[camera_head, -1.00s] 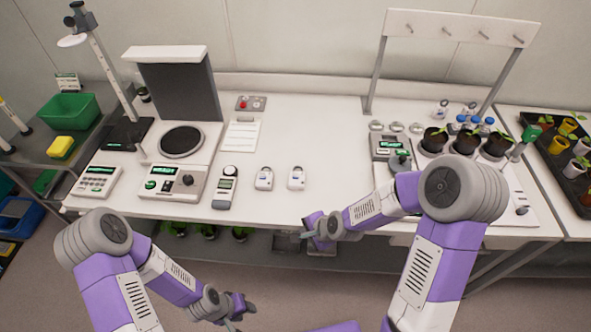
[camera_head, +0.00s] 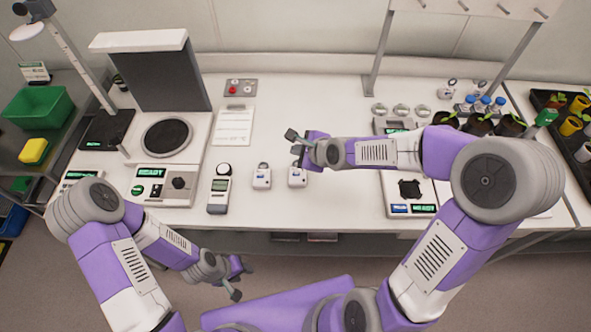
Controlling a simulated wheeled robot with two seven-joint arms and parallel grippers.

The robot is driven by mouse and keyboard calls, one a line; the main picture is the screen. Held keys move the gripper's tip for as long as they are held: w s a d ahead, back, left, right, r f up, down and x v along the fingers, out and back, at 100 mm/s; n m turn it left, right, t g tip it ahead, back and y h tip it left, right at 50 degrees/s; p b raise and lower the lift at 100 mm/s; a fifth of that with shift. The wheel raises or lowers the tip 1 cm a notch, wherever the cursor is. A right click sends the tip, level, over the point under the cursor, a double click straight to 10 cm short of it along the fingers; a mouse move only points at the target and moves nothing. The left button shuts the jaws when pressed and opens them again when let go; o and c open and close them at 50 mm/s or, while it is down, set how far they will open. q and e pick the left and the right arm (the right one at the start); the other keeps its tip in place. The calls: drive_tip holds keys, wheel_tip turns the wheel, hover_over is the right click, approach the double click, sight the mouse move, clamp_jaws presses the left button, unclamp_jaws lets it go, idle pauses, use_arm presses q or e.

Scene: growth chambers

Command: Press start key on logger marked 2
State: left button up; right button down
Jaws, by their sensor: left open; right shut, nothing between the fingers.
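Two small white loggers lie side by side near the front of the bench: a left logger (camera_head: 262,177) and a right logger (camera_head: 297,177). Each has a small blue mark on its face; the numbers are too small to read, so I cannot tell which is marked 2. My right gripper (camera_head: 292,140) is shut and empty, just behind the right logger in the picture and apparently above the bench. No contact with a logger shows. My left gripper (camera_head: 243,281) is open and empty, low in front of the bench edge.
A handheld meter (camera_head: 219,188) lies left of the loggers, beside a balance (camera_head: 167,172). A paper sheet (camera_head: 233,126) and a red-button box (camera_head: 240,88) lie behind. A stirrer-like device (camera_head: 409,192) is at right. The bench between it and the loggers is mostly clear.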

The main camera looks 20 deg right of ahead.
drive_tip(key=b, duration=0.6)
hover_over(298, 177)
wheel_tip(298, 177, down, 8)
drive_tip(key=shift+f, duration=0.1)
drive_tip(key=shift+f+b, duration=0.4)
drive_tip(key=shift+b, duration=0.15)
drive_tip(key=shift+f, duration=0.15)
idle(1.3)
drive_tip(key=shift+f+b, duration=0.3)
drive_tip(key=shift+b, duration=0.15)
drive_tip(key=shift+f+b, duration=0.35)
idle(0.3)
drive_tip(key=shift+r, duration=0.2)
drive_tip(key=shift+r+p, duration=0.5)
drive_tip(key=shift+r, duration=0.1)
